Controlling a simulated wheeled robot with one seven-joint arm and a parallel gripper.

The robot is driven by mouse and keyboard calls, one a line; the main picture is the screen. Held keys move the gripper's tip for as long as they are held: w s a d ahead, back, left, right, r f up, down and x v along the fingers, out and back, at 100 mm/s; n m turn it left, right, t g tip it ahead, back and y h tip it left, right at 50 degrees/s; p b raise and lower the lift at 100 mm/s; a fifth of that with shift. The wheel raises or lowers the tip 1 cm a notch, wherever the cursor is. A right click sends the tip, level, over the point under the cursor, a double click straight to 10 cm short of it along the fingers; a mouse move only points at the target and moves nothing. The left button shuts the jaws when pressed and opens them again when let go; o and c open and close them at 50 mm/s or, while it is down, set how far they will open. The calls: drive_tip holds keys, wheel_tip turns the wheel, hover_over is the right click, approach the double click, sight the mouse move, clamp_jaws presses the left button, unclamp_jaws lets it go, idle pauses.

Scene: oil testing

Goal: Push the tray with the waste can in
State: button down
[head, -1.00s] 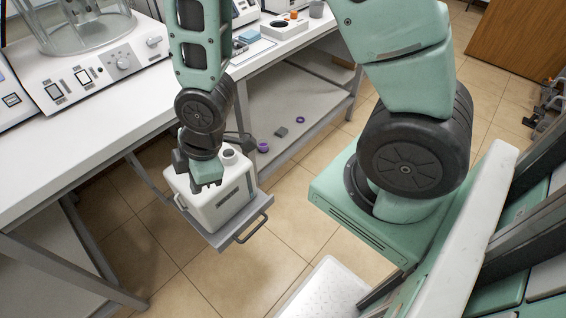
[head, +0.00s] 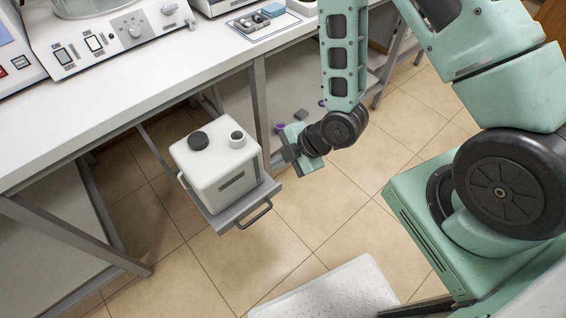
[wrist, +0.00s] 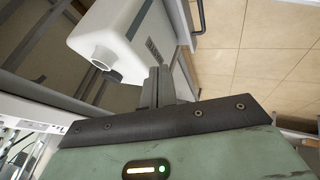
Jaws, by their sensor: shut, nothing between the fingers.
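The white waste can (head: 217,173) stands upright on the grey tray (head: 235,212), which is pulled out from under the bench. The can has a black cap and a short open neck on top. The tray has a dark handle (head: 256,214) at its front. My gripper (head: 288,156) is shut and empty, just right of the can and the tray's right side. In the wrist view my shut fingers (wrist: 158,88) point toward the can (wrist: 120,40); I cannot tell whether they touch the can or the tray. The handle (wrist: 199,18) also shows there.
The white bench (head: 110,105) with instruments on top runs along the left and back. Its grey legs (head: 258,105) stand near the tray. Small items lie on the lower shelf behind my gripper. The tiled floor (head: 300,225) in front is open.

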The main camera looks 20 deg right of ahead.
approach(244, 169)
wheel_tip(244, 169, down, 3)
drive_tip(key=s, duration=0.3)
drive_tip(key=shift+w+a+f+p, duration=0.15)
drive_tip(key=shift+w+a+p, duration=0.2)
drive_tip(key=shift+w, duration=0.4)
drive_tip(key=shift+w+a+f+p, duration=0.2)
drive_tip(key=shift+w+a, duration=0.2)
drive_tip(key=shift+w, duration=0.3)
drive_tip(key=shift+w+a+f+p, duration=0.1)
drive_tip(key=shift+w+a+p, duration=0.25)
drive_tip(key=shift+w, duration=0.4)
